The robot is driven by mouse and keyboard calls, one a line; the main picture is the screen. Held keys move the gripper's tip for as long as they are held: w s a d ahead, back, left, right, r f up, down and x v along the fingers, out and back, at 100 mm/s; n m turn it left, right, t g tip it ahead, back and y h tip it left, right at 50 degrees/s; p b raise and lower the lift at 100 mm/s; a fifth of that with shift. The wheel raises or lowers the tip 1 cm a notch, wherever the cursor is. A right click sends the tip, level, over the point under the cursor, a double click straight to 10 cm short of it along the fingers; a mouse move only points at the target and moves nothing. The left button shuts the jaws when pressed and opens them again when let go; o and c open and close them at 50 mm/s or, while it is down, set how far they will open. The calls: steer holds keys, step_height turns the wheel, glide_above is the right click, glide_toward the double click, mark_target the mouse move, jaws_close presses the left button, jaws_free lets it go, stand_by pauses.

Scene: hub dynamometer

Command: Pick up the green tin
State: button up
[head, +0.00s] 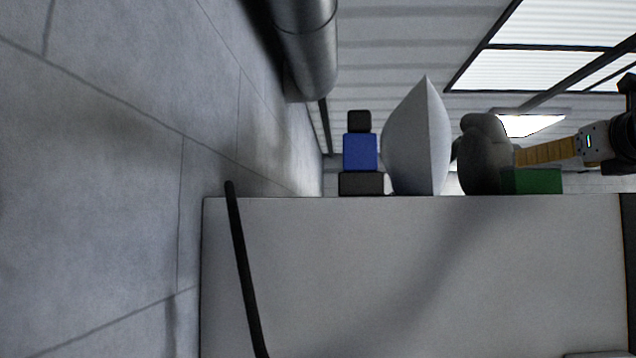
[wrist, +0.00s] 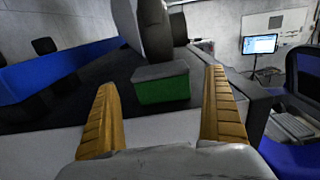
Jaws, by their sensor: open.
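The green tin (head: 540,182) is a low box standing on the white surface at the right in the head view. In the wrist view the green tin (wrist: 163,91) shows its green side and a grey top, centred in the gap between my fingers. My gripper (head: 519,158) comes in from the right in the head view, its orange finger just above the tin's upper edge. In the wrist view my gripper (wrist: 161,82) is open, with clear space on both sides of the tin. No contact shows, and I cannot tell whether the tin is between the fingertips or beyond them.
A grey rounded object (head: 484,155) stands close beside the tin. A white pointed object (head: 416,145) and a blue and black object (head: 360,153) stand farther left on the white surface (head: 400,270). A monitor (wrist: 260,44) and keyboard (wrist: 291,124) are at the right in the wrist view.

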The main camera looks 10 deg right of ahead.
mark_target(539, 168)
steer(key=x, duration=0.3)
steer(key=shift+f, duration=0.3)
steer(key=shift+w+r+p, duration=0.1)
steer(key=shift+w+p, duration=0.25)
steer(key=shift+p, duration=0.3)
steer(key=x, duration=0.3)
steer(key=shift+w+d+f, duration=0.1)
steer(key=shift+w+f, duration=0.2)
steer(key=shift+f, duration=0.05)
steer(key=shift+s+r, duration=0.1)
steer(key=shift+s, duration=0.2)
steer(key=shift+c, duration=1.3)
steer(key=shift+s, duration=0.25)
steer(key=c, duration=0.9)
steer(key=shift+w, duration=0.25)
